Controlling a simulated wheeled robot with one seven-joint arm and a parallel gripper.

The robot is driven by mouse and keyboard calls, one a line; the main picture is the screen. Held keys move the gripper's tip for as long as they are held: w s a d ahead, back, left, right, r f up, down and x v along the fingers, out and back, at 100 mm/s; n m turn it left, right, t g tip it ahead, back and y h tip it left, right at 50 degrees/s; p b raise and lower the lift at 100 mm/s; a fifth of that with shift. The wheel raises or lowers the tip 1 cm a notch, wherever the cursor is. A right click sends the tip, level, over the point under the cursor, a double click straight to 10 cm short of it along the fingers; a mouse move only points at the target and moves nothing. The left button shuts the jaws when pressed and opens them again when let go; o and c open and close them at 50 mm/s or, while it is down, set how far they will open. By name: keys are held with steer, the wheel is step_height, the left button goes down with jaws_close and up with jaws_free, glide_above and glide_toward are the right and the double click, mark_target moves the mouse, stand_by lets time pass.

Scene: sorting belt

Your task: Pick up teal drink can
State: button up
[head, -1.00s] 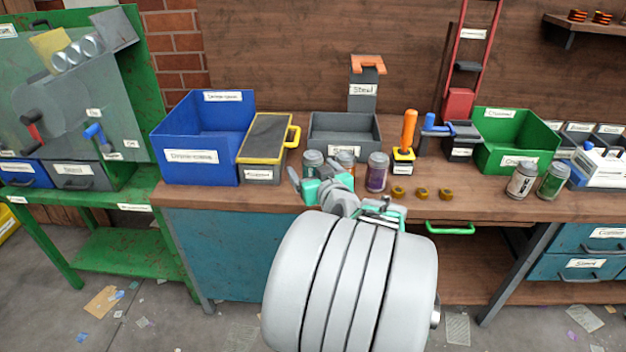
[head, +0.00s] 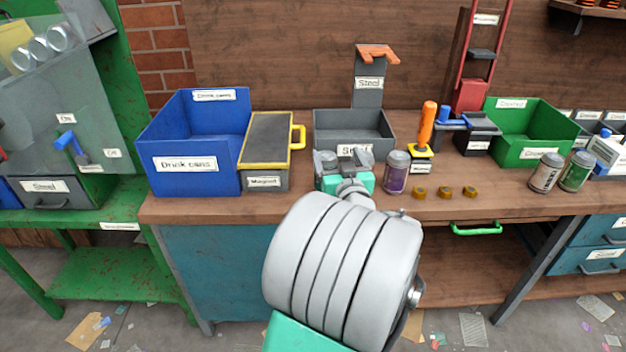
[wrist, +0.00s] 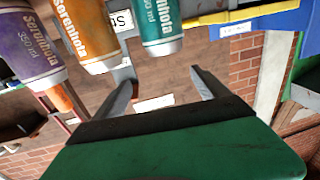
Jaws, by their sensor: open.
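The teal drink can (wrist: 158,28) shows at the top of the wrist view, with its upper part cut off by the frame. In the head view my gripper largely hides it. My gripper (wrist: 163,80) is open and empty, its two fingers apart with the teal can beyond the fingertips in the wrist view. In the head view my gripper (head: 346,165) is low at the bench front, left of the purple can (head: 396,172). An orange can (wrist: 86,38) stands beside the teal one in the wrist view; in the head view it is hidden.
The blue drink cans bin (head: 185,180) stands at the left of the bench (head: 215,207). Several brass nuts lie right of the purple can. A green bin (head: 535,153) is further right.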

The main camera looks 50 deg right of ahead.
mark_target(324, 159)
steer(key=f+b, duration=0.1)
steer(key=f, duration=0.1)
steer(key=w+f+b, duration=0.1)
steer(key=f+b, duration=0.3)
steer(key=shift+w+a+f, duration=0.1)
steer(key=shift+w+a, duration=0.05)
steer(key=shift+w, duration=0.15)
steer(key=x, duration=0.7)
steer(key=shift+w, duration=0.45)
steer(key=shift+s, duration=0.1)
steer(key=c, duration=1.4)
